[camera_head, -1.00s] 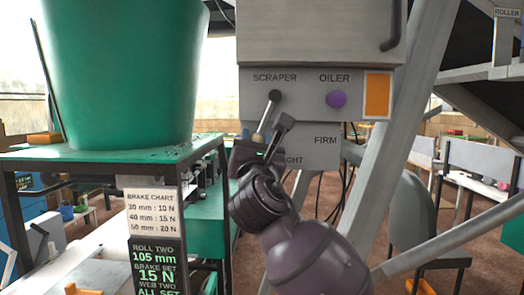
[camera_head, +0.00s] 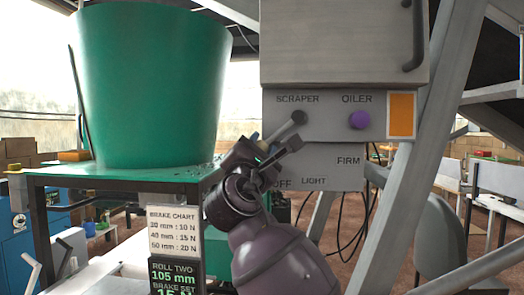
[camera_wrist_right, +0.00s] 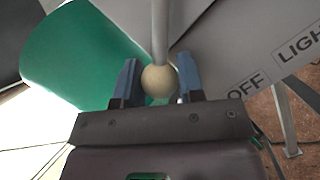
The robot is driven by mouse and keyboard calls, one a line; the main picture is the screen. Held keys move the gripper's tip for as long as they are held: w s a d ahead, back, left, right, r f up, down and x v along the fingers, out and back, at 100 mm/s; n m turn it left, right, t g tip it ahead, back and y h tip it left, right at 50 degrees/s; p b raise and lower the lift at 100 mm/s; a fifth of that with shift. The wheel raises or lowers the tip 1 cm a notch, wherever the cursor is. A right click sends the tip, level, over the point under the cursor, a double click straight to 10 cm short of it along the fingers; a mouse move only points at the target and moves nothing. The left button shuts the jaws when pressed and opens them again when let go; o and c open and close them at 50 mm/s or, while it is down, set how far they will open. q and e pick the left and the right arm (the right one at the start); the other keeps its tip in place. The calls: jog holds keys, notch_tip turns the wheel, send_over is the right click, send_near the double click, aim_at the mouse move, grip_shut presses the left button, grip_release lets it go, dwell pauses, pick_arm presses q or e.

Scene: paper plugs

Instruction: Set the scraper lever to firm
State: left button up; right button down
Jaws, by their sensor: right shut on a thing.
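The scraper lever (camera_head: 281,133) hangs from a dark pivot under the SCRAPER label on the grey panel (camera_head: 325,133). Its rod slants down and to the left, on the OFF side. My right gripper (camera_head: 266,146) is shut on the lever's pale ball knob. The wrist view shows the knob (camera_wrist_right: 158,80) between the two blue-grey fingers, with the rod running up from it. The fingers partly cover the knob in the head view. My left gripper is not in view.
A purple oiler knob (camera_head: 360,119) and an orange plate (camera_head: 401,115) are right of the lever. A large green tub (camera_head: 150,85) stands on a green table (camera_head: 120,172) at left. A brake chart (camera_head: 174,230) is below. A grey diagonal strut stands at right.

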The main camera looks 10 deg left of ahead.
jog(key=shift+r, duration=0.15)
jog(key=c, duration=0.8)
grip_release()
jog(key=shift+o, duration=0.2)
jog(key=shift+f, duration=0.2)
